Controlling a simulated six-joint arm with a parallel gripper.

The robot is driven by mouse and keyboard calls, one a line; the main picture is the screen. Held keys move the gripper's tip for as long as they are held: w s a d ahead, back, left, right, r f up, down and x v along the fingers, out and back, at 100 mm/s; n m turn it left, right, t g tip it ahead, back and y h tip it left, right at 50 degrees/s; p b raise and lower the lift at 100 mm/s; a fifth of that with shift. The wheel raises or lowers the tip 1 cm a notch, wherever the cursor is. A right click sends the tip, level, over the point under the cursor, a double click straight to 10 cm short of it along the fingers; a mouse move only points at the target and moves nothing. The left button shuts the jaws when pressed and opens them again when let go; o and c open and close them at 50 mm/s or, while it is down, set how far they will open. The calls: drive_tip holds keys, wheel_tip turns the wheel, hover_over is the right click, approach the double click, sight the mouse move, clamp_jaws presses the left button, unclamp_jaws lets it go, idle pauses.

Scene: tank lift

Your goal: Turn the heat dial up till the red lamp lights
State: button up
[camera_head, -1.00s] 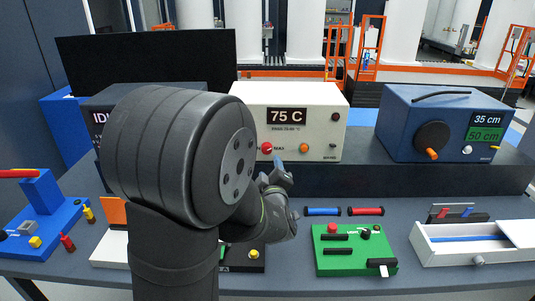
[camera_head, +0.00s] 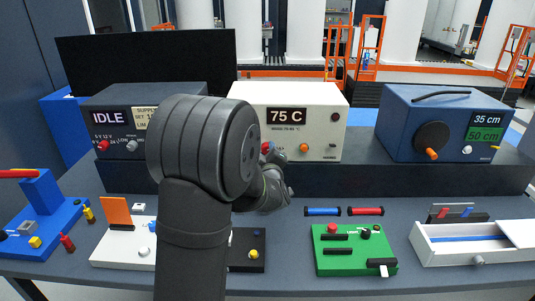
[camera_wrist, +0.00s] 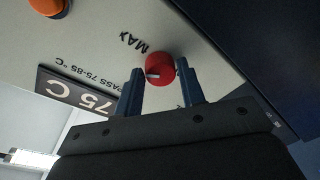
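The white heater box (camera_head: 315,101) shows 75 C on its black display (camera_head: 286,116). Its red heat dial (camera_head: 266,147) is partly hidden in the head view. The wrist view shows the dial (camera_wrist: 161,69) with a white pointer mark, close to the word MAX. My gripper (camera_wrist: 160,67) has one blue finger on each side of the dial, very near its edges; I cannot tell whether they press on it. A round dark lamp (camera_head: 335,117) at the box's upper right looks unlit.
An orange knob (camera_head: 304,148) sits right of the dial on the same face. The blue box (camera_head: 399,107) stands to the right and the dark supply box (camera_head: 105,102) to the left. A green panel (camera_head: 343,255) lies on the bench in front.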

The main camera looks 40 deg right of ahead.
drive_tip(key=c, duration=0.5)
drive_tip(key=shift+m, duration=1.4)
drive_tip(key=shift+f, duration=0.1)
drive_tip(key=o, duration=1)
drive_tip(key=shift+c, duration=0.2)
drive_tip(key=v, duration=1.7)
drive_tip(key=shift+s, duration=0.25)
drive_tip(key=shift+w+a+f, duration=0.1)
drive_tip(key=shift+f, duration=0.05)
drive_tip(key=x, duration=1.7)
drive_tip(key=shift+w+r, duration=0.2)
